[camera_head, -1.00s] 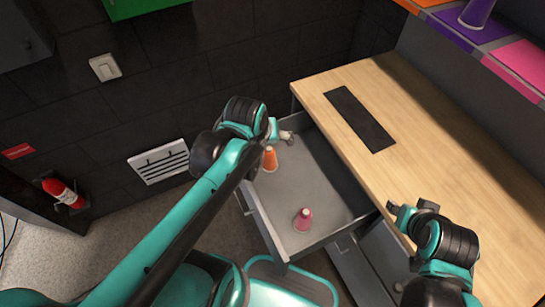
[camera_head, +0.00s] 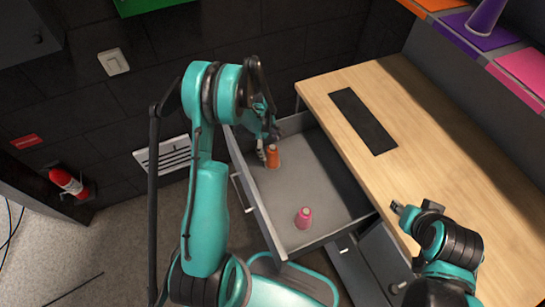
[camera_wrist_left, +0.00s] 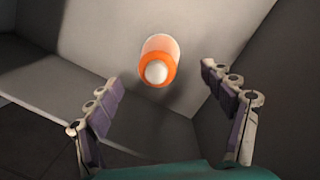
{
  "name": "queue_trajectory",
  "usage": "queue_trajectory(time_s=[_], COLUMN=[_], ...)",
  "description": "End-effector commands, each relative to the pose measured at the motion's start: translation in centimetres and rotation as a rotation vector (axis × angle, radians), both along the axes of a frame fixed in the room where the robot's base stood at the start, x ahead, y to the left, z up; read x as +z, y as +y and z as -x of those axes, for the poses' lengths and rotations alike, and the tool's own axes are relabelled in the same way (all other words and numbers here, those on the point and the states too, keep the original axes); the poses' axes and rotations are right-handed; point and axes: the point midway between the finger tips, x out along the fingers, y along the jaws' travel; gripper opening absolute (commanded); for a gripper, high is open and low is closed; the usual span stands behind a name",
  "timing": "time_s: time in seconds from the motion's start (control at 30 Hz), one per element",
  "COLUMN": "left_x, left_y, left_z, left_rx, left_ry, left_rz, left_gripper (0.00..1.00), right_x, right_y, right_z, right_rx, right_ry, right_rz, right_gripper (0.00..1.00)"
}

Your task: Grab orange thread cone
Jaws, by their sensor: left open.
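The orange thread cone (camera_head: 272,157) stands in the far end of the open grey drawer (camera_head: 318,185). In the left wrist view the orange cone (camera_wrist_left: 158,62) is seen from its white-tipped top, ahead of the fingers and centred a little left of the middle between them. My left gripper (camera_head: 267,143) is open, reaching down into the drawer right beside the cone; the fingers (camera_wrist_left: 160,103) show wide apart and empty in the left wrist view. My right gripper (camera_head: 403,212) is near the desk's front edge; its fingers are too small to tell.
A pink thread cone (camera_head: 304,218) stands in the near part of the drawer. The wooden desk top (camera_head: 430,140) has a black strip (camera_head: 362,120) on it. A purple cone (camera_head: 486,16) stands on the coloured shelf at upper right. The drawer's walls surround the cone.

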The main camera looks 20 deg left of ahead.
Motion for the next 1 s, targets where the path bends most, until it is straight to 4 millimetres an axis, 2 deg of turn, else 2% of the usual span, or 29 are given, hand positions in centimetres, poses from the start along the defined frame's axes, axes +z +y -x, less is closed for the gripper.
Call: queue_trajectory(time_s=[0.37, 0.67, 0.93, 0.97, 1.0], left_x=[-4.0, -8.1, -8.4, -8.3, -8.3], left_y=[-0.5, -1.9, -2.0, -1.9, -2.0], left_z=[0.0, -0.1, -0.1, -0.1, -0.1], left_rx=[0.022, 0.022, 0.022, 0.022, 0.022], left_ry=[0.014, 0.013, 0.013, 0.013, 0.013], left_rz=[0.005, 0.005, 0.005, 0.005, 0.005], left_gripper=[0.82, 0.82, 0.82, 0.77, 0.66], right_x=[-1.4, -3.7, -3.7, -3.7, -3.6], right_y=[0.0, 0.0, 0.0, 0.0, 0.0], right_z=[0.0, 0.0, 0.0, 0.0, 0.0], right_rx=[0.0, 0.0, 0.0, 0.0, 0.0], right_ry=[0.0, 0.0, 0.0, 0.0, 0.0], right_rz=[0.0, 0.0, 0.0, 0.0, 0.0], right_gripper=[0.4, 0.4, 0.4, 0.4, 0.4])
